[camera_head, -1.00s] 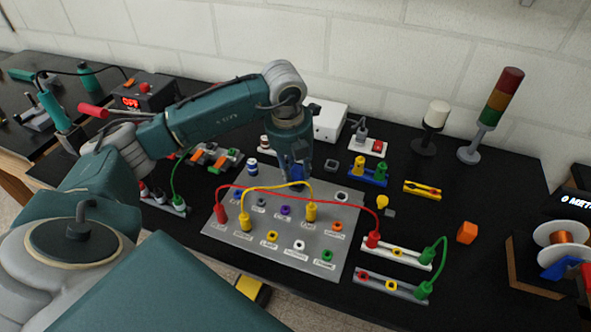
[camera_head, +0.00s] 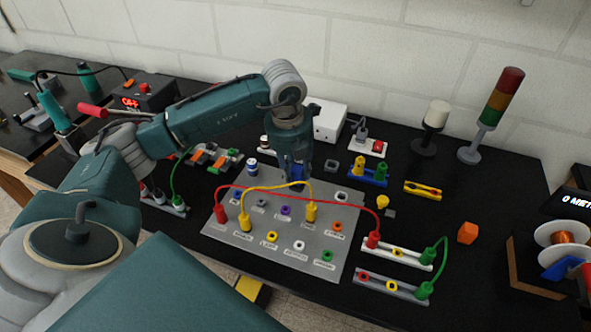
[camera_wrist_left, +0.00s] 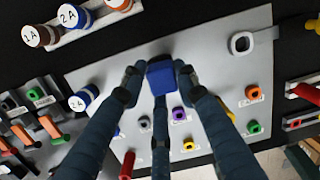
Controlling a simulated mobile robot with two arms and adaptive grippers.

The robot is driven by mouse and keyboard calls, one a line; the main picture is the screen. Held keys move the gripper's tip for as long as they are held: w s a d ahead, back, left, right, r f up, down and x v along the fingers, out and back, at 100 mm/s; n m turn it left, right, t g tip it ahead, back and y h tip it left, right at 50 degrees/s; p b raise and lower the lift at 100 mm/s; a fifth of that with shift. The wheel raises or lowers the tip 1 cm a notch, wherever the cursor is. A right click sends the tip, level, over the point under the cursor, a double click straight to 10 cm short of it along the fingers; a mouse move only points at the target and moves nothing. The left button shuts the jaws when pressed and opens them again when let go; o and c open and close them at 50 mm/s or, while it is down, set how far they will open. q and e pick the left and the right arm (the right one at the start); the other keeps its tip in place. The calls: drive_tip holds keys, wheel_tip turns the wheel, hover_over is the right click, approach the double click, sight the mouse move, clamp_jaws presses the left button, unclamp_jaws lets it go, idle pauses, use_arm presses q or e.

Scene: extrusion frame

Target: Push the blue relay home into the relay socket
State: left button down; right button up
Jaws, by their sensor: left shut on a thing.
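The blue relay (camera_wrist_left: 160,78) is a small blue block between the fingertips of my left gripper (camera_wrist_left: 159,70) in the left wrist view. My left gripper is shut on it. In the head view, my left gripper (camera_head: 296,180) points down over the back part of the grey panel (camera_head: 222,222) and mostly hides the relay. A square pale socket with a dark opening (camera_wrist_left: 241,43) sits near the panel's edge, apart from the relay; it also shows in the head view (camera_head: 342,196). I cannot tell for certain that this is the relay socket. My right gripper is not in view.
Red and yellow cables (camera_head: 275,190) arch over the panel on upright plugs. Blue-banded cylinders (camera_head: 252,167) stand left of the gripper. A blue holder (camera_head: 368,177) with yellow and green plugs is to the right. An orange cube (camera_head: 467,232) lies on the black table.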

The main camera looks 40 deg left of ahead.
use_arm(q)
drive_tip(key=shift+f+b, duration=0.35)
drive_tip(key=shift+f, duration=0.15)
drive_tip(key=c, duration=1.2)
unclamp_jaws()
drive_tip(key=r, duration=0.4)
drive_tip(key=s+r, duration=0.1)
drive_tip(key=r, duration=0.3)
drive_tip(key=s+r, duration=0.1)
drive_tip(key=r, duration=0.3)
